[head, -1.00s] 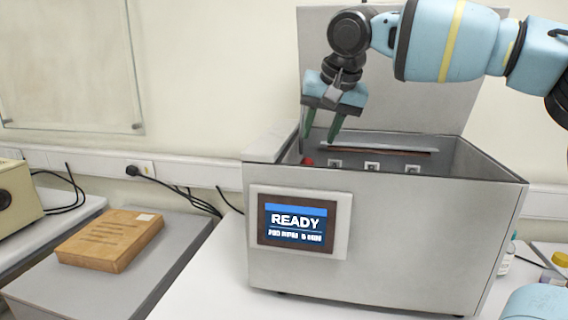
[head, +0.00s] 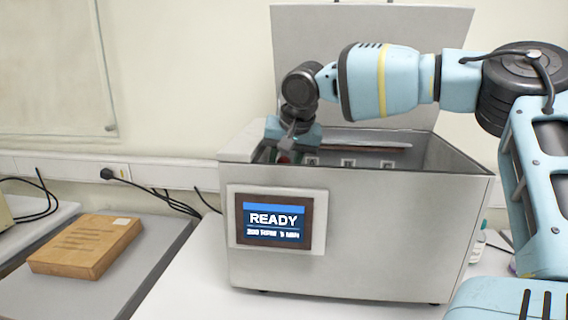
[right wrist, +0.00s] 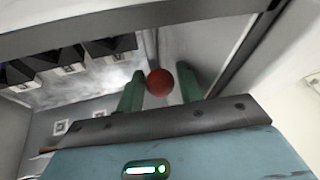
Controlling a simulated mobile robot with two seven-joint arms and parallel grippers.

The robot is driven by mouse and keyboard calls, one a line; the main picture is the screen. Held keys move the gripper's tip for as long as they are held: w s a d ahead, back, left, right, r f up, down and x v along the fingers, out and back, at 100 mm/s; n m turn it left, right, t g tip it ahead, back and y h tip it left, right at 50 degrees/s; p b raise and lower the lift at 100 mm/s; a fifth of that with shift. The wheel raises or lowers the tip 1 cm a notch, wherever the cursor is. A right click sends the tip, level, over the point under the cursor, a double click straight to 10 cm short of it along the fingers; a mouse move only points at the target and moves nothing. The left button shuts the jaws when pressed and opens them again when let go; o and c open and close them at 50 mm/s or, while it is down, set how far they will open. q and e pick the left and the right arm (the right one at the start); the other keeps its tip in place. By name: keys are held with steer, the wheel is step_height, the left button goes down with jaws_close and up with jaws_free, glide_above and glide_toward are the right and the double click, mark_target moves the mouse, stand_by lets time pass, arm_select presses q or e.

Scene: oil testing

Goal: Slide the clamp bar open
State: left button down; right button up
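The clamp bar (head: 375,145) is a long, thin bar lying across the inside of the open metal machine (head: 340,225), near its back wall. A round red knob (head: 283,158) sits at the left end inside the machine, mostly covered by my right gripper (head: 280,160). In the right wrist view the red knob (right wrist: 160,82) lies between the two green fingertips of my right gripper (right wrist: 160,88), with a visible gap to the right finger. The right gripper is open around the knob. My left gripper is not in view.
The machine's raised lid (head: 370,60) stands behind it, and its front screen (head: 273,222) reads READY. Several dark holders (right wrist: 65,60) line the inside. A wooden box (head: 85,247) lies on the grey surface at left. A small bottle (head: 478,245) stands at right.

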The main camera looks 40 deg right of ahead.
steer(key=shift+w+f, duration=0.1)
steer(key=shift+f, duration=0.05)
steer(key=shift+c, duration=0.2)
jaws_close()
